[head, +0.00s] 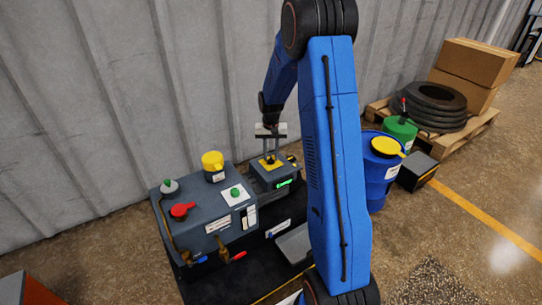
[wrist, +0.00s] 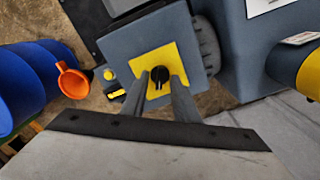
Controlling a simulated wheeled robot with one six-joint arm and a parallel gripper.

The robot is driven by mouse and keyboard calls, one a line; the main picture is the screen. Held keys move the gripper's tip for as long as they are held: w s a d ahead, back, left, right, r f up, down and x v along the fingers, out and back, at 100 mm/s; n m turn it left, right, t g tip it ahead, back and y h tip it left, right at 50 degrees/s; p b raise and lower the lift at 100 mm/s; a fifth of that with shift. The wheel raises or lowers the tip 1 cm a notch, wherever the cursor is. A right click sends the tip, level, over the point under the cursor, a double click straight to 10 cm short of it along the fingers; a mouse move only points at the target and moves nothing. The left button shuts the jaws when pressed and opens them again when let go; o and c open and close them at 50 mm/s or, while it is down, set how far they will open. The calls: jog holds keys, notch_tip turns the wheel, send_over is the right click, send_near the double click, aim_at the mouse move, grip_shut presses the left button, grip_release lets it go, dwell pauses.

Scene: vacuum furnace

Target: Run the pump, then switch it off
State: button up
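A small grey box (head: 272,178) with a yellow plate on top and a lit green display (head: 284,183) on its front stands at the right end of the larger grey console. In the wrist view a black rotary knob (wrist: 158,74) sits in the middle of the yellow plate (wrist: 181,60). My gripper (head: 270,155) points down over this plate. In the wrist view the two fingers of my gripper (wrist: 160,80) are apart, one on each side of the knob, with gaps visible. Whether they touch the knob is not clear.
A blue drum (head: 379,170) and green can (head: 400,132) stand to the right. A corrugated wall (head: 100,90) is close behind.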

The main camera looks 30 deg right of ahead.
aim_at(271, 158)
notch_tip(271, 158, up, 17)
dwell(0.5)
jog(key=shift+f, duration=0.1)
jog(key=s+a+r+n+t, duration=0.1)
jog(key=s+a+r+n, duration=0.1)
jog(key=s+a+r, duration=0.6)
jog(key=s+a+r+n+t, duration=0.1)
jog(key=s+a+r, duration=0.25)
jog(key=s, duration=0.85)
jog(key=s+a+f+n+t, duration=0.1)
jog(key=s+a, duration=0.2)
jog(key=s, duration=0.6)
jog(key=s+a+f+n+t, duration=0.1)
jog(key=s+a+f, duration=0.1)
jog(key=s, duration=0.8)
jog(key=shift+s+a+n+t, duration=0.3)
jog(key=shift+a+n+t, duration=0.1)
jog(key=shift+a, duration=0.2)
